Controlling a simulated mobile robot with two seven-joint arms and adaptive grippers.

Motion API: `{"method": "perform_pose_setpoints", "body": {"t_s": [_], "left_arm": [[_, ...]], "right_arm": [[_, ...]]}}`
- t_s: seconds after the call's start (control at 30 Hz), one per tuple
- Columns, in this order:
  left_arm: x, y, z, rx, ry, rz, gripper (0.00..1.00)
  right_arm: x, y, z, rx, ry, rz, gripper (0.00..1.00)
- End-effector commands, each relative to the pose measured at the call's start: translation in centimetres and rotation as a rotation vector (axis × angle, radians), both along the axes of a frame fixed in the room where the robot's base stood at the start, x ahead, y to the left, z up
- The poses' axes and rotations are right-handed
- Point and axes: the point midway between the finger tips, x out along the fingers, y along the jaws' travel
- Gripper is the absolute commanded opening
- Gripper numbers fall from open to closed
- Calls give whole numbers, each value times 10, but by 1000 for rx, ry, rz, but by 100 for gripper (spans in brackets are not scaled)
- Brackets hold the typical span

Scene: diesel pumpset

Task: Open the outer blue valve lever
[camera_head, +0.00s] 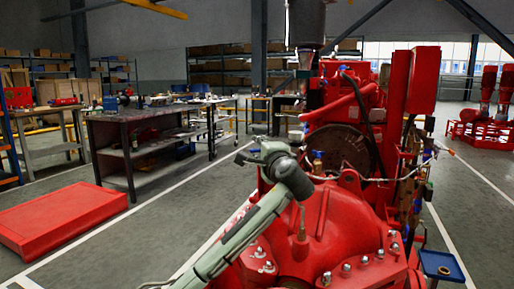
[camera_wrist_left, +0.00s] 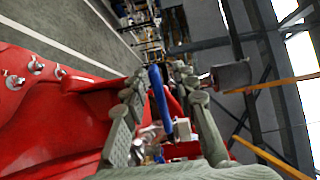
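The blue valve lever (camera_wrist_left: 160,100) shows in the left wrist view as a long blue bar between the two grey-green fingers of my left gripper (camera_wrist_left: 158,78). The fingers stand apart on either side of it, with visible gaps, so the gripper looks open. In the head view my left gripper (camera_head: 250,150) reaches over the left side of the red pump housing (camera_head: 335,225), and a small bit of blue (camera_head: 254,150) shows at its fingers. Another blue-handled valve (camera_head: 318,155) stands to the right of the gripper. My right gripper is not in view.
The red engine (camera_head: 340,148) with pipes and hoses rises behind the pump. Workbenches (camera_head: 130,115) stand at the back left, and a low red box (camera_head: 62,215) lies on the floor at left. A small blue stool (camera_head: 440,265) is at the lower right.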

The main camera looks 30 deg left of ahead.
Motion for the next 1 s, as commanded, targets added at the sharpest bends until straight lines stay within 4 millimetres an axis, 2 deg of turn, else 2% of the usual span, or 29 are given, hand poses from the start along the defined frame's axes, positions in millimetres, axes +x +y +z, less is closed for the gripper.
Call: {"method": "perform_pose_setpoints", "body": {"t_s": [0.3,0.5,0.87,0.9,1.0], "left_arm": [[-45,-51,0,-3,-2,-4,28],[-65,-72,0,-3,-2,-2,28],[-71,-77,0,-1,-1,0,28],[-71,-77,0,-1,-1,0,26],[-68,-78,-2,-10,1,-8,14]], "right_arm": [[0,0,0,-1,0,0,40],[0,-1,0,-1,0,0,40],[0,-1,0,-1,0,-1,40],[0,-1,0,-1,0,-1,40],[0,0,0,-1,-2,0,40]]}}
